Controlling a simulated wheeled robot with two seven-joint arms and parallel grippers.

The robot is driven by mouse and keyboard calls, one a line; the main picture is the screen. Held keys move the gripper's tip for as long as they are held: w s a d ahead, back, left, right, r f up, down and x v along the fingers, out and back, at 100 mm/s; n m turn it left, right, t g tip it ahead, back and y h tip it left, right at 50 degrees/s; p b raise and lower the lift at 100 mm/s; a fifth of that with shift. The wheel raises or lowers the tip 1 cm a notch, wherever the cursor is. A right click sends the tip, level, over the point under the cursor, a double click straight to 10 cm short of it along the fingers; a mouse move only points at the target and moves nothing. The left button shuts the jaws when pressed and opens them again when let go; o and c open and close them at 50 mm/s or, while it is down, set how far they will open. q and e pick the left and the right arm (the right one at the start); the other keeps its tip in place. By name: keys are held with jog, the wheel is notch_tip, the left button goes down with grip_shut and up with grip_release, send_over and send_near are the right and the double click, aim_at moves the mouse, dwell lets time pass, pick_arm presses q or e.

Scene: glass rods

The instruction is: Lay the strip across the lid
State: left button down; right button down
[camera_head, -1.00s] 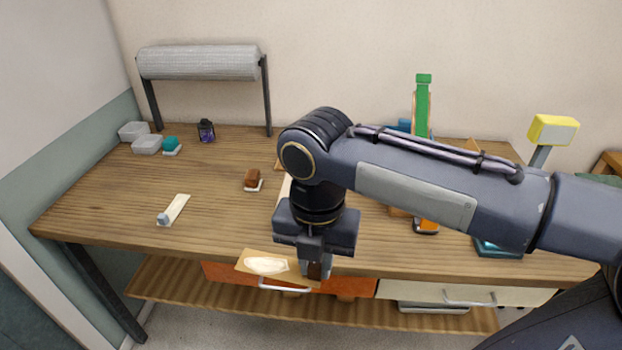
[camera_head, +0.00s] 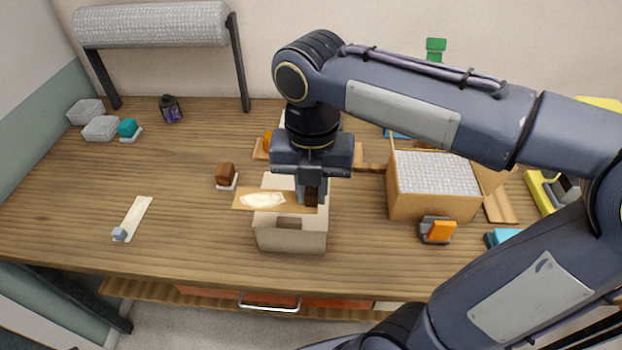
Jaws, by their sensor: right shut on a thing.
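My right gripper (camera_head: 311,199) points down and is shut on the right end of a tan strip (camera_head: 240,199) with a pale, glossy patch. The strip is held roughly level and extends left over a small cream carton (camera_head: 292,241). The carton stands near the table's front middle, with a brown patch on its near side. The strip and gripper hide much of the carton's top and lid. I cannot tell whether the strip touches it. My left gripper is not in view.
A cream strip (camera_head: 137,213) with a grey block lies at the left. A brown block (camera_head: 225,173) sits left of the carton. An open box (camera_head: 430,205) with grey wrap and an orange-black tool (camera_head: 437,230) stand right. A wrap roll (camera_head: 150,25) is behind. The left-front table is clear.

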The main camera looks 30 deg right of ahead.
jog(key=w+d+f, duration=0.4)
jog(key=w+f, duration=0.1)
jog(key=w+d+f+p, duration=0.1)
jog(key=w+d+f, duration=0.1)
jog(key=w+f, duration=0.1)
jog(key=shift+w+d, duration=0.2)
jog(key=shift+d, duration=0.05)
jog(key=shift+w+d+f, duration=0.1)
jog(key=shift+f, duration=0.85)
jog(key=shift+w+d+f, duration=0.1)
jog(key=shift+f, duration=0.85)
jog(key=shift+f, duration=0.15)
jog(key=c, duration=1.3)
grip_release()
